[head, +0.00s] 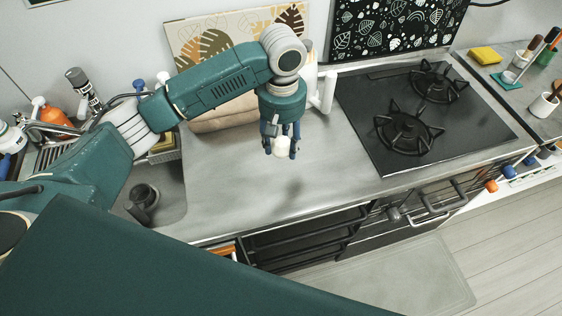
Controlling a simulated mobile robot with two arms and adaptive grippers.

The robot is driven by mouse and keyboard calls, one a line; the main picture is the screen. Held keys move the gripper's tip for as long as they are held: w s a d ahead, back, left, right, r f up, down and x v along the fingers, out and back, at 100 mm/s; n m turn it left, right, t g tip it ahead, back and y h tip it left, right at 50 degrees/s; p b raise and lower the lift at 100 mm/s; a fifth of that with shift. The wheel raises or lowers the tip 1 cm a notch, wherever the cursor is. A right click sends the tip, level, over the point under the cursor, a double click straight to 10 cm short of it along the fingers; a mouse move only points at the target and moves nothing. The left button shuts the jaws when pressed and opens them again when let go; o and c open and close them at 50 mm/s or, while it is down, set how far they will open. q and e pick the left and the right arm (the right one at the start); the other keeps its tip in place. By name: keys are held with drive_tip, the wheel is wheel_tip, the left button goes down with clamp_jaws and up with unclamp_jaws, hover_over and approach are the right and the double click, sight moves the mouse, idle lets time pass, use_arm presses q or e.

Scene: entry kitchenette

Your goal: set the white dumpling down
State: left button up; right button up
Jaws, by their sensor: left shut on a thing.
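My left gripper (282,139) points down over the grey counter (230,180), between the sink and the stove. It is shut on the white dumpling (282,147), which shows between the blue fingertips. A soft shadow lies on the counter below and to the right, and the dumpling looks held above the surface. My right gripper is not in view.
The black stove (420,115) with two burners is to the right. The sink (155,190) is to the left, partly behind my arm. A beige object (215,122) stands behind the gripper by the wall. The counter's front middle is clear.

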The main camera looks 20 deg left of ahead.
sight(282, 171)
use_arm(q)
wheel_tip(282, 171, down, 10)
drive_tip(key=shift+r+p, duration=0.1)
drive_tip(key=shift+p, duration=0.5)
drive_tip(key=o, duration=0.9)
drive_tip(key=shift+f, duration=0.2)
drive_tip(key=o, duration=0.4)
drive_tip(key=shift+r, duration=0.15)
